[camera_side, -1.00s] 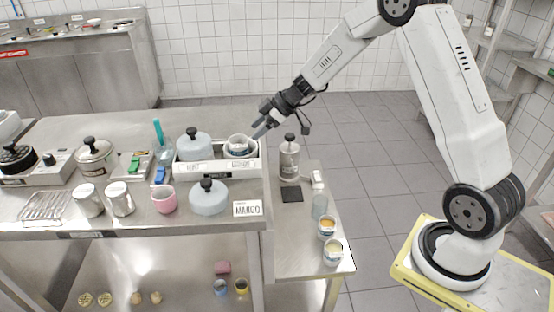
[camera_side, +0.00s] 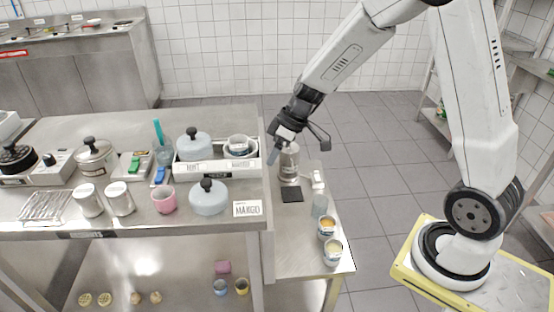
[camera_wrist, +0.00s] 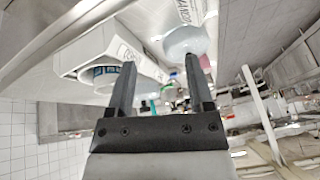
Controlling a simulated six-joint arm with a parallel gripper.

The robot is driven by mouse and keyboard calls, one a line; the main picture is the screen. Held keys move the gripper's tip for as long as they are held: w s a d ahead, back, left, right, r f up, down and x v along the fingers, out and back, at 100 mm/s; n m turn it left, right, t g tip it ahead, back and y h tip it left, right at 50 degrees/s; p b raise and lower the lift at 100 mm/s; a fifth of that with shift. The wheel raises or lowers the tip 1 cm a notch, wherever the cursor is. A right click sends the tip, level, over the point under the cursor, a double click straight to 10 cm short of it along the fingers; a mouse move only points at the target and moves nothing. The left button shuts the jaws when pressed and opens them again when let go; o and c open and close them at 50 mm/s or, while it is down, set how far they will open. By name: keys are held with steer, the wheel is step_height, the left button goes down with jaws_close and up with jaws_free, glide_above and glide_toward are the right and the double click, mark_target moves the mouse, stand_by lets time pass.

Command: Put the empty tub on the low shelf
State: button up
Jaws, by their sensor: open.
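A white tub with a dark blue band (camera_side: 238,145) sits in the right part of the white labelled tray (camera_side: 215,172) on the steel counter. Its blue band shows in the wrist view (camera_wrist: 105,73), left of my fingers. Its inside is not clear. My gripper (camera_side: 273,155) is apart from it, to its right, near the counter's right edge; the wrist view shows the fingers (camera_wrist: 160,75) spread with nothing between them.
A domed lid (camera_side: 195,146) fills the tray's left part; another (camera_side: 208,198) stands before it. A MANGO card (camera_side: 247,208) and pink cup (camera_side: 164,200) are near the front edge. The side table (camera_side: 290,240) holds a bottle (camera_side: 289,168) and filled tubs (camera_side: 327,226).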

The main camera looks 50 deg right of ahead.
steer(key=s+a+m+h, duration=0.2)
steer(key=s+m+h, duration=0.2)
steer(key=s, duration=1)
steer(key=shift+s+a+m+g, duration=0.35)
steer(key=shift+m+g, duration=0.05)
steer(key=shift+m, duration=0.3)
steer(key=o, duration=0.4)
steer(key=shift+o, duration=0.2)
steer(key=w+d+r+m+g, duration=0.1)
steer(key=w+d, duration=0.1)
steer(key=w, duration=1.3)
steer(key=w+d+r+m+g, duration=0.1)
steer(key=w+d+m, duration=0.1)
steer(key=w, duration=1.3)
steer(key=shift+w+d+r+m+g, duration=0.3)
steer(key=shift+w+d+r, duration=0.1)
steer(key=shift+d, duration=0.35)
